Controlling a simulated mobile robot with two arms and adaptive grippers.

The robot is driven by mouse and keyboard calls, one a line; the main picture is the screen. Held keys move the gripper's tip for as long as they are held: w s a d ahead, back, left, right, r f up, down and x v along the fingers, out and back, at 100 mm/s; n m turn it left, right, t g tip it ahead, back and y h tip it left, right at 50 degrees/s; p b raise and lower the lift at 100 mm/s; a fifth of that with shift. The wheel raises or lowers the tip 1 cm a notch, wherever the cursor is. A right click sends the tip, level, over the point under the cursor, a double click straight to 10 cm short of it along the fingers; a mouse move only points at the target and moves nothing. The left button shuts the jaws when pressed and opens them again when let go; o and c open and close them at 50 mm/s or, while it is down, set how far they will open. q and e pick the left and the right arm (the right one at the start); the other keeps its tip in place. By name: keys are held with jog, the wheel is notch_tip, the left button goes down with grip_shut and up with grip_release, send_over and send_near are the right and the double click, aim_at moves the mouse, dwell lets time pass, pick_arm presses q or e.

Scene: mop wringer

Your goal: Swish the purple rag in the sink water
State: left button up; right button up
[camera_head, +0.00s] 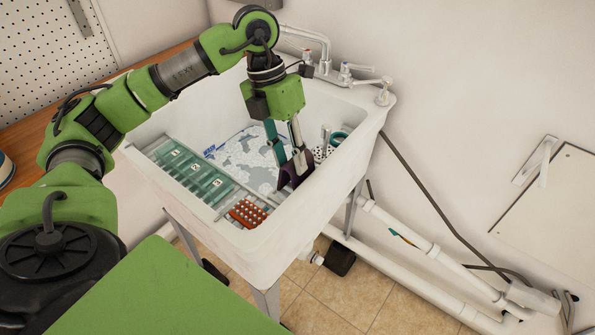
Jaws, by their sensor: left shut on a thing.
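The white sink (279,236) stands on metal legs against the wall. Foamy, greyish-white water (245,155) shows in its basin. My left arm reaches over the sink from the left, and my left gripper (291,165) points down inside the basin. It is shut on the dark purple rag (294,178), which hangs below the fingertips near the right side of the water. I cannot tell whether the rag's lower edge touches the water. My right gripper is not in view.
A rack with green numbered compartments (190,172) spans the sink's left side. An orange-red dotted piece (247,213) lies at the front corner. A white perforated holder (321,153) is at the right wall. The faucet (309,36) stands behind. White pipes (400,230) run along the wall at right.

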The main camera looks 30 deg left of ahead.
pick_arm(q)
jog(key=shift+r+p, duration=0.45)
jog(key=shift+r, duration=0.05)
jog(key=shift+c, duration=1)
jog(key=shift+d+r+p+v, duration=0.1)
jog(key=shift+d+p+v, duration=0.15)
jog(key=shift+p+v, duration=0.75)
jog(key=shift+d+r+p+v, duration=0.1)
jog(key=shift+d+p+v, duration=0.2)
jog(key=shift+p+v, duration=0.75)
jog(key=shift+d+p+v, duration=0.25)
jog(key=shift+p+v, duration=0.4)
jog(key=shift+v, duration=0.65)
jog(key=shift+c, duration=0.2)
